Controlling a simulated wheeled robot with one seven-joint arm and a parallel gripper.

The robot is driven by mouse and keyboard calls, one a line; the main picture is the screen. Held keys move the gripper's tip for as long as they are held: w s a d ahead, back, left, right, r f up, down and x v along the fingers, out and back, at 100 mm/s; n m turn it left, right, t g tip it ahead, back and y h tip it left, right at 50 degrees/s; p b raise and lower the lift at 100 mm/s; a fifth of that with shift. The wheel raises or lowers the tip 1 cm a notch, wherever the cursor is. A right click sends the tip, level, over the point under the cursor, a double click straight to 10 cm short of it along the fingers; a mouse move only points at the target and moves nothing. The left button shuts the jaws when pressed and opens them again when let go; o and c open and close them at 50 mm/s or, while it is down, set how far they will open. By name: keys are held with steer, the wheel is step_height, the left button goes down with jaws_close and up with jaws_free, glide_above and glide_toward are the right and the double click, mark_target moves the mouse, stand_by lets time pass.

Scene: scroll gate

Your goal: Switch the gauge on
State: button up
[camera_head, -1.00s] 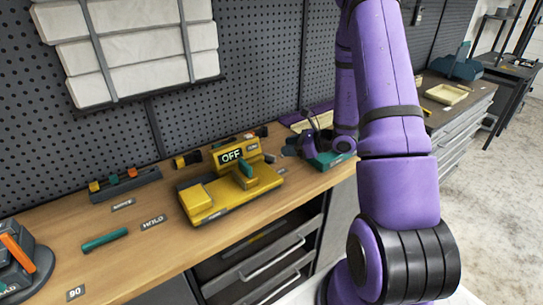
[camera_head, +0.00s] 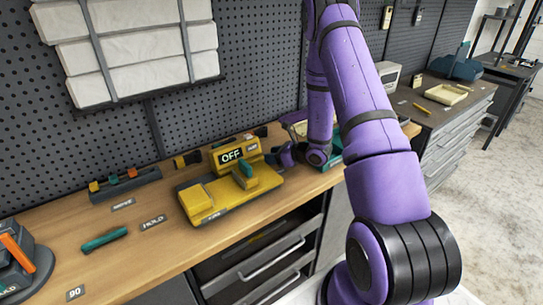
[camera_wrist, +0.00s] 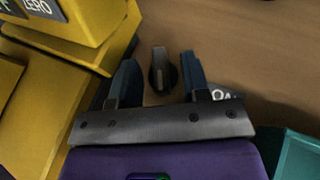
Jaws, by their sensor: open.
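The yellow gauge (camera_head: 230,187) sits on the wooden bench, and its raised display reads OFF. A teal-tipped lever stands on the yellow block at its right. In the wrist view, the gauge's yellow body (camera_wrist: 75,50) fills the left side, with a ZERO label at the top. My gripper (camera_wrist: 155,78) is open, with its two dark fingers beside the gauge. A small dark upright knob (camera_wrist: 161,72) stands on the wood between or just beyond the fingers; contact cannot be told. In the head view, my gripper (camera_head: 285,155) is at the gauge's right, its fingers largely hidden.
A teal object (camera_wrist: 298,155) lies close at the right of my gripper. A teal bar (camera_head: 104,239) and a rack of coloured pieces (camera_head: 125,184) are to the left. A dark device with an orange lever (camera_head: 18,262) stands front left. The pegboard rises behind.

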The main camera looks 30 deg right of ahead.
steer(key=shift+w+a+f, duration=0.15)
steer(key=shift+w+a, duration=0.05)
steer(key=shift+w, duration=0.15)
jaws_close()
steer(key=shift+n+y, duration=0.3)
steer(key=shift+y, duration=0.1)
steer(key=n+g+y, duration=0.2)
steer(key=shift+w+d+n, duration=0.15)
steer(key=shift+n, duration=0.15)
steer(key=shift+w+n+g+y, duration=0.1)
steer(key=shift+n+g+y, duration=1.6)
steer(key=shift+n+g, duration=0.65)
